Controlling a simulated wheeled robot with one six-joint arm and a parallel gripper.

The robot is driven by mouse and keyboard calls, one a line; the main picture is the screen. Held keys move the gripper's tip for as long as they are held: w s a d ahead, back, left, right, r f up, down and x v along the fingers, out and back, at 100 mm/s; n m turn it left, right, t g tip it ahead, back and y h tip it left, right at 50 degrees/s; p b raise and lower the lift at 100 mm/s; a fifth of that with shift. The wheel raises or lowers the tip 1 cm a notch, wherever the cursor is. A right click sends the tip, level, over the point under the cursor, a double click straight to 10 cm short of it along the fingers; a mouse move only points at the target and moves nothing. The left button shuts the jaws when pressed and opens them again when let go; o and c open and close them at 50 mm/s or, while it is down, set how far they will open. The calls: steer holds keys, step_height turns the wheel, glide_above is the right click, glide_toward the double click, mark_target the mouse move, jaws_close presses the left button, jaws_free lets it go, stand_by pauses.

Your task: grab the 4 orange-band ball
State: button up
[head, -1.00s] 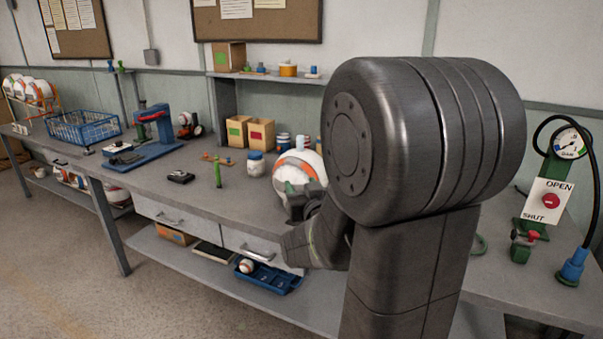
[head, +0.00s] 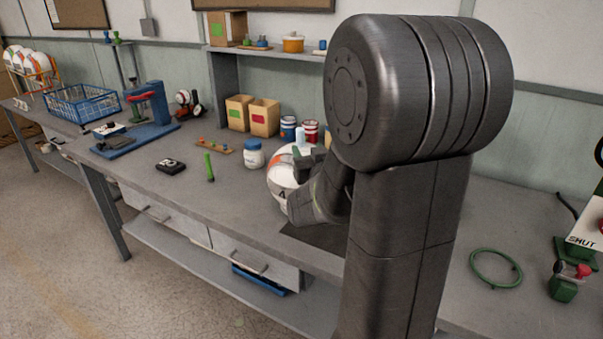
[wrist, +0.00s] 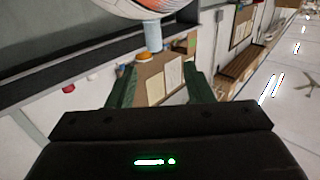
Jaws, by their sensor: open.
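The ball (head: 281,182) is white with an orange band and a dark "4" low on its side. It rests on the bench, partly hidden behind my arm in the head view. In the wrist view a white ball with orange and grey bands (wrist: 140,8) shows cut off at the top edge, beyond the fingertips. My gripper (head: 308,160) is beside the upper right of the ball in the head view, partly hidden by my own wrist. In the wrist view my gripper (wrist: 163,82) has its green fingers apart with nothing between them. I cannot tell whether a finger touches the ball.
Two cardboard boxes (head: 264,117) and cans (head: 288,128) stand behind.

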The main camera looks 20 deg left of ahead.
mark_target(302, 135)
steer(key=x, duration=0.6)
steer(key=shift+w+f+p, duration=0.1)
steer(key=shift+w+p, duration=0.1)
steer(key=shift+p, duration=0.2)
steer(key=x, duration=0.2)
steer(key=p+x, duration=0.1)
steer(key=x, duration=0.1)
steer(key=shift+w+d+f, duration=0.1)
steer(key=shift+w+d, duration=0.1)
steer(key=shift+w, duration=0.05)
steer(key=shift+w+a, duration=0.45)
steer(key=shift+c, duration=0.4)
jaws_close()
